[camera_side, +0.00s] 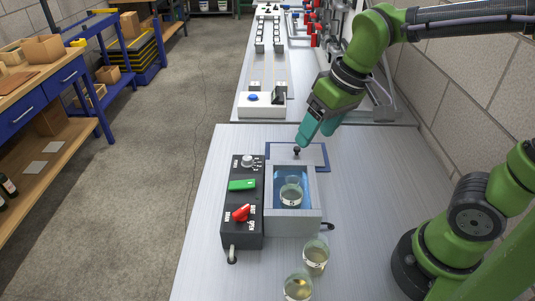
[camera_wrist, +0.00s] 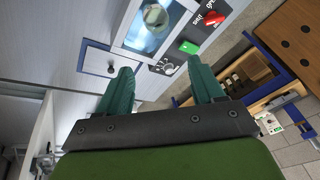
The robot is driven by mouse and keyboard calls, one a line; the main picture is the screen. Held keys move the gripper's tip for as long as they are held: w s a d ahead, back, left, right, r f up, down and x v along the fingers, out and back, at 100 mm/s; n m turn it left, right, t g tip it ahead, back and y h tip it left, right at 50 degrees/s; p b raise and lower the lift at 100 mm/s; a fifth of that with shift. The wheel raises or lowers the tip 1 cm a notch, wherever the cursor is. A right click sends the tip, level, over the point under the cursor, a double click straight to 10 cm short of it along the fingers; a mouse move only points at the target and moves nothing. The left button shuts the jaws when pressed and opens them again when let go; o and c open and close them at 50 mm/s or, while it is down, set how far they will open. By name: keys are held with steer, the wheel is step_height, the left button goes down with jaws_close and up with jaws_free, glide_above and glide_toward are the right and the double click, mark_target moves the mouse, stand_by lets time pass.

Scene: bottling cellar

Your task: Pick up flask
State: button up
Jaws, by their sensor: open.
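A glass flask (camera_side: 291,191) with pale liquid stands inside the open grey bath box (camera_side: 293,228) on the bench. In the wrist view the flask (camera_wrist: 155,17) shows at the top, inside the lit box. My gripper (camera_side: 311,143) is above the bench behind the box, near a blue-edged plate with a dark knob. Its teal fingers (camera_wrist: 162,85) are spread and hold nothing in the wrist view. Two more glass vessels with yellowish liquid, one (camera_side: 316,256) and another (camera_side: 298,288), stand on the bench in front of the box.
A black control box (camera_side: 242,213) with a green switch and red knob stands left of the bath. The blue-edged plate with its knob (camera_side: 297,152) lies behind it. A white unit (camera_side: 262,104) stands farther back. The bench right of the bath is mostly clear.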

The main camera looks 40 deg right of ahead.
steer(key=w+a+n+g+h, duration=0.2)
steer(key=w+a+n+g, duration=0.1)
steer(key=w+n, duration=0.2)
glide_toward(291, 186)
steer(key=f, duration=0.2)
steer(key=w+f, duration=0.1)
steer(key=f, duration=0.1)
steer(key=d+f, duration=0.1)
steer(key=f, duration=0.1)
steer(key=shift+w+f, duration=0.2)
steer(key=shift+w, duration=0.2)
steer(key=f, duration=0.5)
steer(key=shift+s+d+f, duration=0.1)
steer(key=shift+s+d, duration=0.15)
steer(key=c, duration=0.9)
